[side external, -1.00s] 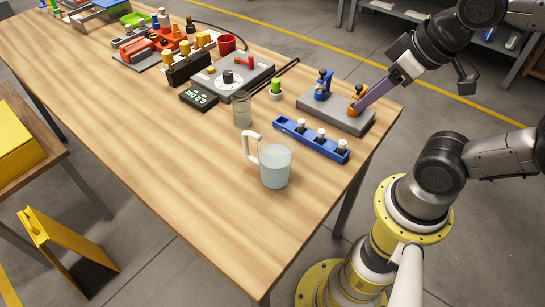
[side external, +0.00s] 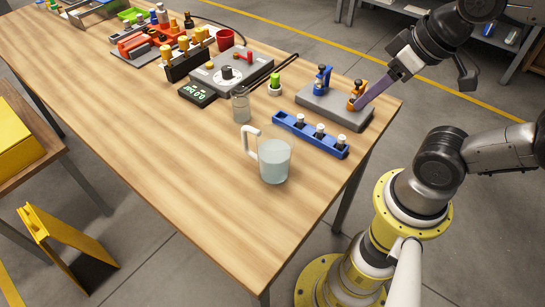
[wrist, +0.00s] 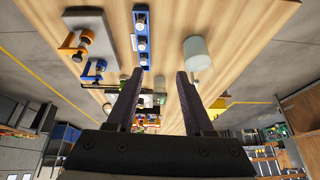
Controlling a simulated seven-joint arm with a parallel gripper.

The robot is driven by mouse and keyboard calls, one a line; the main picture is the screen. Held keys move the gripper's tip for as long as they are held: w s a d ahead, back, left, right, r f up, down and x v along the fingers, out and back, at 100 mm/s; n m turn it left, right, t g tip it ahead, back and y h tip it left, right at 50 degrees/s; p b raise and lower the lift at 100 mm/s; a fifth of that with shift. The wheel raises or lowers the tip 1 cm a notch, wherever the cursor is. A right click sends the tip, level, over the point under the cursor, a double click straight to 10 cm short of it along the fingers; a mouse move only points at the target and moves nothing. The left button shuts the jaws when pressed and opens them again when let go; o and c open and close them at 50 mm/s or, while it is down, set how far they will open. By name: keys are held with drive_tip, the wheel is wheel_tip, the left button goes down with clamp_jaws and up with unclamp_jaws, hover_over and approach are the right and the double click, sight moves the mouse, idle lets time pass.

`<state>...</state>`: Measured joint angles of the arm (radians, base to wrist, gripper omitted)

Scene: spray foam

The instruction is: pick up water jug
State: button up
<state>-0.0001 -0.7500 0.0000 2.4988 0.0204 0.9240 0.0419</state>
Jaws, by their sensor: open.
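The water jug (side external: 275,162) is a clear cylinder with pale bluish water and a white handle on its left. It stands upright on the wooden table near the front edge. In the wrist view the jug (wrist: 197,53) shows as a pale round shape above the right finger. My gripper (wrist: 158,77) is open, with nothing between its dark fingers. In the side external view its purple finger (side external: 376,92) is beside the orange clamp, up and right of the jug and apart from it.
A blue rack (side external: 310,135) with several white-capped vials lies just behind the jug. A grey base (side external: 335,112) with blue and orange clamps is beyond it. A small glass beaker (side external: 241,105) stands behind the jug to the left. The table's front left is clear.

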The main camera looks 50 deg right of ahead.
drive_tip(key=w+a+r+m+g+y, duration=0.1)
drive_tip(key=w+a+m+g+y, duration=0.1)
drive_tip(key=a+m+g+y, duration=0.3)
drive_tip(key=m+y, duration=0.7)
drive_tip(key=m, duration=0.3)
approach(252, 132)
drive_tip(key=a+r, duration=0.3)
drive_tip(key=w+d+f+m+y, duration=0.15)
drive_tip(key=d+f+m, duration=0.25)
drive_tip(key=f, duration=0.5)
drive_tip(key=shift+t, duration=0.4)
drive_tip(key=x, duration=0.7)
drive_tip(key=shift+w+a, duration=0.25)
drive_tip(key=shift+w, duration=0.1)
drive_tip(key=shift+f+x, duration=0.15)
drive_tip(key=shift+x, duration=1.35)
drive_tip(key=shift+f+x, duration=0.2)
drive_tip(key=shift+x, duration=1.25)
drive_tip(key=shift+d, duration=0.1)
clamp_jaws()
